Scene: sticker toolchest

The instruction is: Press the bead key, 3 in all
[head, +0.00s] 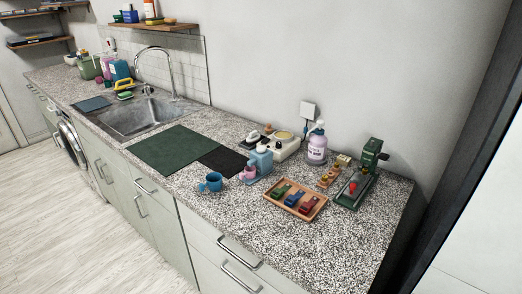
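I cannot tell for certain which thing is the bead key. A wooden tray (270,202) on the speckled counter holds a green piece (281,190), a blue piece (294,198) and a red piece (308,205) side by side. A light-blue device (261,158) stands behind and left of the tray, with a pink cup (247,174) at its front. A dark green device (371,153) with a red knob (352,187) stands to the right of the tray. My gripper is not in view.
A blue mug (211,182) stands left of the pink cup. A cream appliance (286,146) and a lilac pump bottle (317,147) stand near the wall. Small wooden pieces (329,178) lie behind the tray. The front right counter (335,250) is clear. A sink (140,117) is at left.

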